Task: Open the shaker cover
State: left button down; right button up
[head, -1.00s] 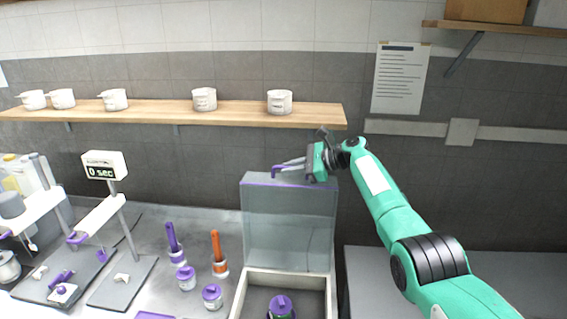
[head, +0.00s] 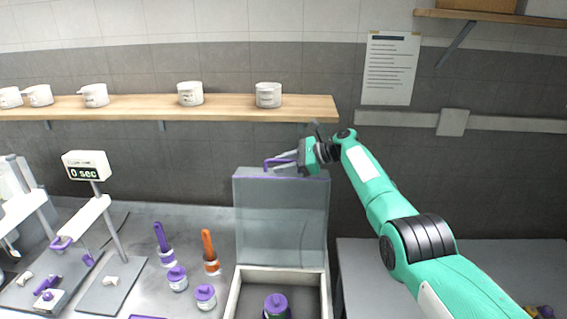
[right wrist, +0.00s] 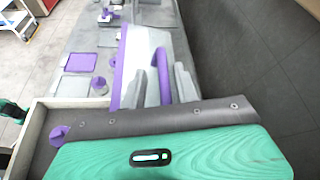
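The shaker cover (head: 282,222) is a clear, grey-tinted panel with a purple top edge. It stands raised, nearly upright, at the back of the pale shaker box (head: 233,296), whose inside is exposed. A purple handle (head: 268,164) sits at the cover's top; it also shows in the right wrist view (right wrist: 161,72). My right gripper (head: 284,163) is at the handle. In the right wrist view its two grey fingers (right wrist: 168,85) stand apart on either side of the handle, with a gap visible, so it looks open. My left gripper is not in view.
A purple-lidded container (head: 276,304) stands in the box. A wooden shelf (head: 225,108) with several white pots is behind.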

jog(key=shift+v, duration=0.75)
jog(key=b+v, duration=0.5)
jog(key=v, duration=0.6)
jog(key=shift+s+d+f, duration=0.1)
jog(key=shift+f, duration=0.1)
jog(key=shift+s+d+r, duration=0.1)
jog(key=shift+d+r, duration=0.25)
jog(key=shift+d, duration=0.2)
